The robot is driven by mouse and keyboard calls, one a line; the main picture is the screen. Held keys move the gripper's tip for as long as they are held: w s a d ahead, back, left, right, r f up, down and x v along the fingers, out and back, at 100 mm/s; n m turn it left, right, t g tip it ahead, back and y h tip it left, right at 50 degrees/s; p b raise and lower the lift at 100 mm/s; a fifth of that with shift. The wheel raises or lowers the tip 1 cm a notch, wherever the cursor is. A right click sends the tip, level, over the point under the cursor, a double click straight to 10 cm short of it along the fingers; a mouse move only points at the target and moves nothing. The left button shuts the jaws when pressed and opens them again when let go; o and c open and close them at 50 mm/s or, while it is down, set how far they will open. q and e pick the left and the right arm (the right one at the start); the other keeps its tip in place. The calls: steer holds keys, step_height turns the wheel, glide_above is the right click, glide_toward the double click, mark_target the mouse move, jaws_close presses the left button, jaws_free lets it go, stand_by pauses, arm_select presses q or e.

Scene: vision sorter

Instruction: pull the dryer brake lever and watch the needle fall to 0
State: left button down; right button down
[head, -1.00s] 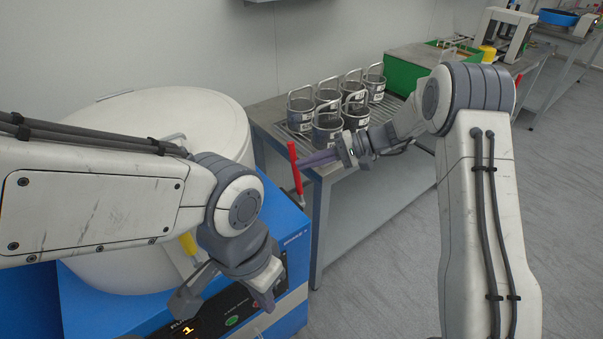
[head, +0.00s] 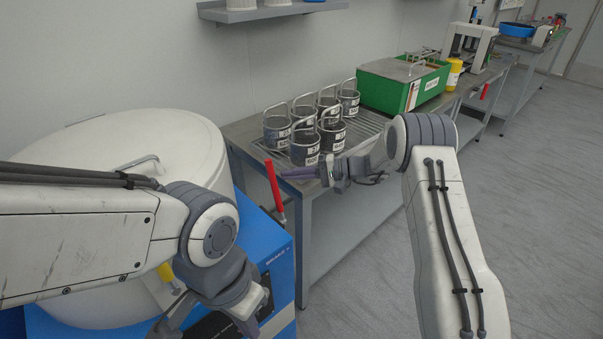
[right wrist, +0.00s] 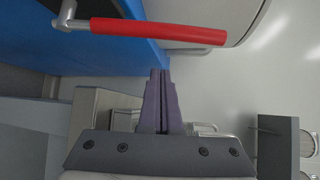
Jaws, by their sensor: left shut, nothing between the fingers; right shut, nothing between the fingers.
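The red-gripped brake lever (head: 274,185) stands at the right side of the blue dryer (head: 263,240), leaning slightly. In the right wrist view its red grip (right wrist: 158,30) lies across the top, on a metal stem at the left. My right gripper (head: 285,173) is shut and empty, its fingertips close to the grip in the head view. In the wrist view the fingertips (right wrist: 160,72) are apart from the grip, below it. My left gripper (head: 248,328) is shut and empty low in front of the dryer, hiding much of its front panel. No needle can be made out.
The dryer's white round lid (head: 90,140) with a metal handle is at the left. A steel table (head: 235,130) beside it holds several handled cups (head: 304,145) and a green box (head: 400,85). The floor (head: 540,200) at the right is clear.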

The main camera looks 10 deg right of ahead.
mark_target(273, 176)
steer(key=shift+s+a+p, duration=0.4)
steer(key=shift+s+a, duration=0.2)
steer(key=shift+a, duration=0.25)
steer(key=shift+s+a+p, duration=0.35)
steer(key=shift+s+a, duration=0.25)
steer(key=shift+a, duration=0.2)
